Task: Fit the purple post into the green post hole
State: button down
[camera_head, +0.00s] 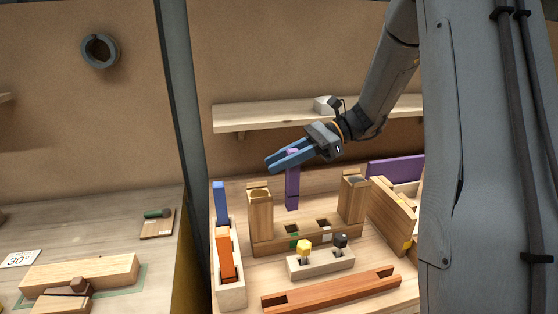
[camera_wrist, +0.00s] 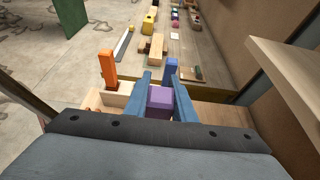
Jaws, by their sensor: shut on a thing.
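The purple post (camera_head: 292,190) hangs upright from my gripper (camera_head: 289,160), whose blue fingers are shut on its upper part. In the wrist view, the top of the purple post (camera_wrist: 160,100) shows between the fingertips (camera_wrist: 160,82). A long wooden block (camera_head: 308,238) has two dark square holes in its top, between two tall wooden uprights. The green-marked hole (camera_head: 293,229) is the left one, with a green patch on the block's front face. The post's lower end appears above and apart from this hole; its depth relative to the hole is hard to tell.
Tall wooden uprights stand left (camera_head: 260,215) and right (camera_head: 352,198) of the holes. In front are a pale block with yellow and black knobs (camera_head: 320,263) and an orange beam (camera_head: 332,290). An orange post (camera_head: 225,255) and blue post (camera_head: 220,203) stand left. A shelf (camera_head: 270,115) is behind.

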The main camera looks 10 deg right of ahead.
aim_at(287, 180)
jog(key=shift+p, duration=0.35)
jog(key=shift+f+b, duration=1)
jog(key=shift+f, duration=1.9)
jog(key=shift+p, duration=0.9)
jog(key=shift+f, duration=0.45)
jog(key=shift+r+p, duration=0.15)
jog(key=shift+p, duration=0.15)
dwell(0.5)
jog(key=shift+p, duration=0.8)
dwell(1.8)
